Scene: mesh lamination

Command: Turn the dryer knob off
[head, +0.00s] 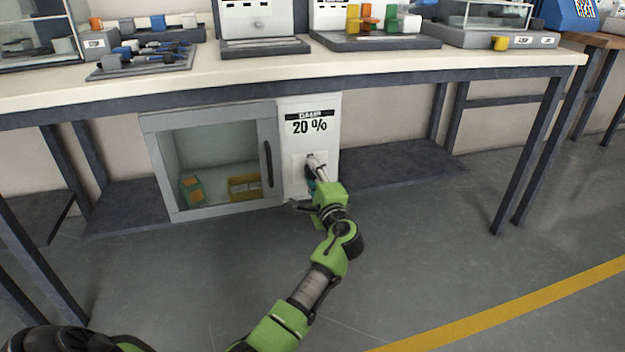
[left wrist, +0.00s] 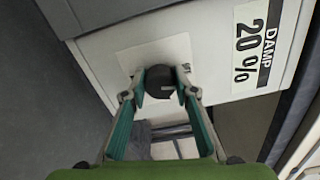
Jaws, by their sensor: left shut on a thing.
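The dryer (head: 215,157) is a grey cabinet with a glass door, under the workbench. Its white control panel (head: 330,147) is on the right and carries a "20 %" label. The dark round knob (left wrist: 160,82) sits on a pale plate on the panel in the left wrist view. My left gripper (left wrist: 160,92) is shut on the knob, one finger on each side. In the head view the left gripper (head: 314,170) is at the panel's lower part, and the knob is mostly hidden behind it. My right gripper is not in view.
The workbench top (head: 400,68) with several devices runs above the dryer. A dark lower shelf (head: 400,167) extends to the right of the panel. The dryer's door handle (head: 267,163) is just left of the panel. The floor in front is clear, with a yellow line (head: 500,316).

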